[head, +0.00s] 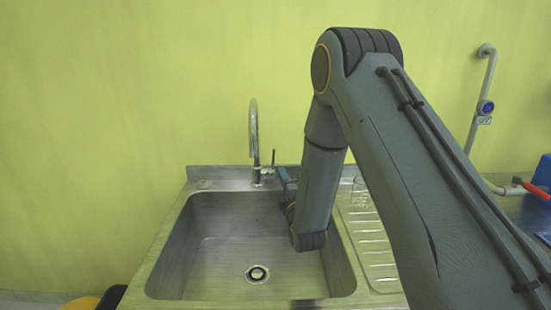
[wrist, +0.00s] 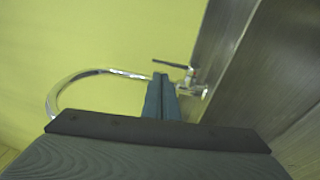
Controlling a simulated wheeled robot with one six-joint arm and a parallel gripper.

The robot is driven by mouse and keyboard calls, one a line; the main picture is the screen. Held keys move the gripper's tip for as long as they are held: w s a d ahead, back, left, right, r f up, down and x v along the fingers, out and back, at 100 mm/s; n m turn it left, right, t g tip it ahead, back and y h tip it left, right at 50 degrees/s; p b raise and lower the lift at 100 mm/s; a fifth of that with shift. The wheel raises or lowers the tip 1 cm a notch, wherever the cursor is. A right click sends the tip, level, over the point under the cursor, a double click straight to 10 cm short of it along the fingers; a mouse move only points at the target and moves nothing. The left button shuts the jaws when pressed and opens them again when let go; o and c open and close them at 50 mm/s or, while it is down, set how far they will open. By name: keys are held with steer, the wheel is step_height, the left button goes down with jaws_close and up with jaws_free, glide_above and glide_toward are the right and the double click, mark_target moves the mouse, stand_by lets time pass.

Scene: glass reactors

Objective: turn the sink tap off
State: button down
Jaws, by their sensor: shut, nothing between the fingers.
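The sink tap (head: 255,140) is a chrome gooseneck at the back rim of the steel sink (head: 170,245). Its thin dark lever (head: 273,158) stands up at the right of the tap's base. In the wrist view the tap's curved spout (wrist: 75,82) is at the left, and the lever (wrist: 172,64) lies just beyond the fingertips. My gripper (wrist: 160,78) is shut and empty, with its tips close to the lever; I cannot tell whether they touch. In the head view my gripper (head: 284,176) is partly hidden by my arm, right of the tap's base. No water stream is visible.
A ribbed drainboard (head: 365,235) with a glass vessel (head: 360,192) is right of the basin. A drain (head: 257,273) is in the basin floor. A white pipe with a blue fitting (head: 485,107) and a red-handled valve (head: 535,189) are at the far right. The green wall is close behind.

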mark_target(274, 154)
steer(key=p+x, duration=0.3)
steer(key=x, duration=0.7)
steer(key=shift+a, duration=0.1)
steer(key=shift+w, duration=0.1)
